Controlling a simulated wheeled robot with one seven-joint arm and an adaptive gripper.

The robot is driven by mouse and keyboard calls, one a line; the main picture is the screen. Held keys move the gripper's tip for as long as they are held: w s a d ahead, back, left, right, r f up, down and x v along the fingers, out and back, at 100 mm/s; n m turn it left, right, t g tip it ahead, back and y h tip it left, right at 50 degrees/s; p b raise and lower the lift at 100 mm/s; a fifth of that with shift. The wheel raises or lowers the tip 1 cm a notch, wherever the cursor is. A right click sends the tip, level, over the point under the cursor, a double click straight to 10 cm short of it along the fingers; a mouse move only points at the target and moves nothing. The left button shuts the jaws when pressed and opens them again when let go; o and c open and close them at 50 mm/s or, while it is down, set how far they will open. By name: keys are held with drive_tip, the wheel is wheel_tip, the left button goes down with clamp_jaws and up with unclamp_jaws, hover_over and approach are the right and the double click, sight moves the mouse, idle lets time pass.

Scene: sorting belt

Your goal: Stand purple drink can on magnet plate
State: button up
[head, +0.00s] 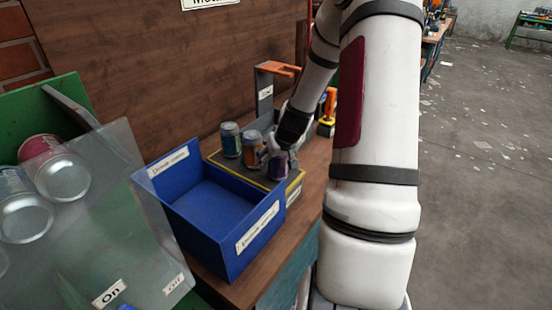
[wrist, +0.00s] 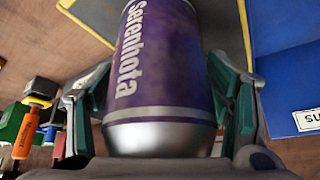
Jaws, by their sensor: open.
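The purple drink can (head: 278,166) appears upright at the near right corner of the grey, yellow-edged magnet plate (head: 236,170) in the head view. In the wrist view the purple can (wrist: 160,65) fills the middle, with its silver end towards the camera. My gripper (head: 280,150) is open around it. In the wrist view its fingers (wrist: 165,100) stand one on each side of the can, with narrow gaps. The plate (wrist: 285,28) shows behind the can there. The can's contact with the plate is hidden.
A teal can (head: 230,139) and an orange-brown can (head: 254,150) stand on the plate. An empty blue bin (head: 220,240) is just in front of it. A grey post with an orange arm (head: 265,85) rises behind. Cans (head: 62,175) lie behind a clear panel at left.

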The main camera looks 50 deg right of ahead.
drive_tip(key=shift+r, duration=0.2)
drive_tip(key=p+v, duration=0.2)
drive_tip(key=v, duration=1)
drive_tip(key=s+a+r+n, duration=0.1)
drive_tip(key=a+r+n, duration=0.1)
drive_tip(key=a+r, duration=0.5)
drive_tip(key=s+a+r+n, duration=0.1)
drive_tip(key=a+r, duration=0.2)
drive_tip(key=a, duration=0.7)
drive_tip(key=s+a+r+n+y, duration=0.1)
drive_tip(key=s+a+r, duration=0.2)
drive_tip(key=s+a, duration=0.3)
drive_tip(key=s+a+r+n+y, duration=0.1)
drive_tip(key=s+a+r, duration=0.2)
drive_tip(key=s+a, duration=0.4)
drive_tip(key=shift+s+a, duration=0.2)
drive_tip(key=shift+s, duration=0.75)
drive_tip(key=shift+r, duration=0.1)
